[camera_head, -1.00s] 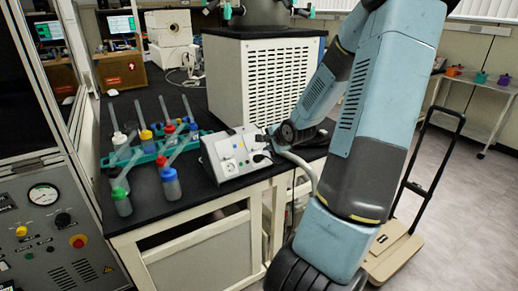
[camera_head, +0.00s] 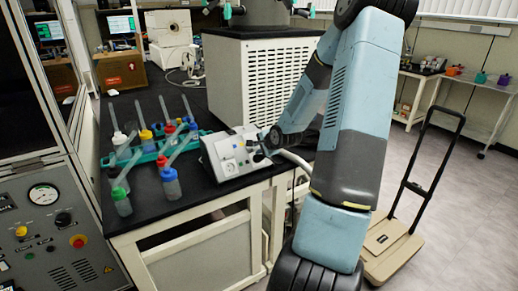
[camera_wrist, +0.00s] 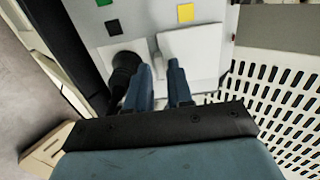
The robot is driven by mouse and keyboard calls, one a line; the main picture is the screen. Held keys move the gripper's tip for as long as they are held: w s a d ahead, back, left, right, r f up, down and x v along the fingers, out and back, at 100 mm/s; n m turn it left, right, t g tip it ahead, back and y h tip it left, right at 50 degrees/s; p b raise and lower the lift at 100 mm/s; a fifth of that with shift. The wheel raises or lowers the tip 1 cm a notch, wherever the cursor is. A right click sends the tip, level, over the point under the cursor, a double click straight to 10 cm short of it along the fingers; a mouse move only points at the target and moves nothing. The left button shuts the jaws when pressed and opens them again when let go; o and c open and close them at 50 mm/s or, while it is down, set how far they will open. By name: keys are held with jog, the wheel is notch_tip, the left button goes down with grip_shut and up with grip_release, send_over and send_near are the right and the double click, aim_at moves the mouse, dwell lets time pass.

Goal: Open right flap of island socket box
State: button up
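The socket box (camera_head: 217,150), a light grey sloped box, sits on the black island top near its right edge. In the wrist view its grey face (camera_wrist: 150,16) carries small green, black and yellow squares. A white square flap (camera_wrist: 196,45) lies below the yellow square, on the right. A black plug (camera_wrist: 123,68) sits in the socket to its left. My gripper (camera_wrist: 160,68) has its two blue fingers slightly apart, over the flap's lower left part. I see nothing clearly held between them. Whether the fingertips touch the flap cannot be told. The head view largely hides the fingers.
A teal rack (camera_head: 150,153) with several capped bottles stands left of the box. A large white vented cabinet (camera_head: 270,75) stands close behind it; its slotted panel (camera_wrist: 275,100) is near my gripper's right. A hand cart (camera_head: 390,250) stands on the floor right of the island.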

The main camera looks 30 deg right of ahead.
grip_shut()
jog(key=shift+s+f, duration=0.1)
jog(key=shift+f, duration=0.05)
dwell(1.4)
